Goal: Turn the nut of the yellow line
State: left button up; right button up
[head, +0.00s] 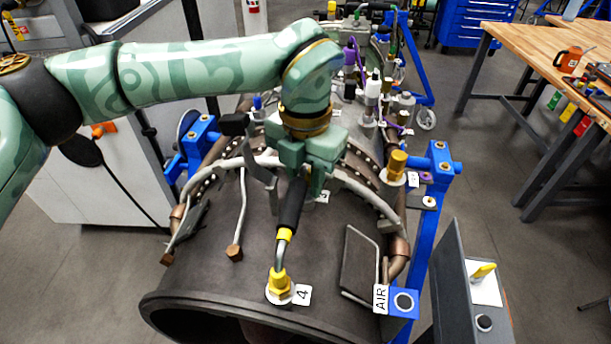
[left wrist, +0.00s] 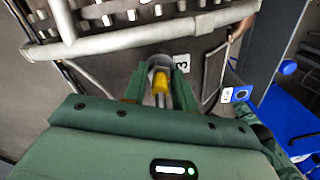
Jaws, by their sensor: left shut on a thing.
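My left gripper (head: 308,185) comes down over the engine casing. In the left wrist view its fingers (left wrist: 160,88) are shut on a yellow nut (left wrist: 161,82) in front of a grey ring, beside a tag (left wrist: 181,63) that seems to read 3. The head view hides this nut behind the gripper. In front of the gripper, a line with a black sleeve (head: 291,205) and yellow collar (head: 284,235) bends down to another yellow-brass nut (head: 279,285) beside tag 4 (head: 303,295). My right gripper is not in view.
The dark cylindrical casing (head: 205,270) sits in a blue stand (head: 440,160). A pale curved pipe (head: 365,198) crosses it close to the gripper. A brass fitting (head: 396,165) stands to the right, and several upright lines rise behind. A wooden bench (head: 545,55) is at the right.

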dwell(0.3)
pick_arm(q)
jog(key=o, duration=1)
notch_tip(320, 180, up, 16)
jog(key=shift+r+b, duration=0.2)
jog(key=shift+b, duration=0.2)
jog(key=shift+c, duration=0.4)
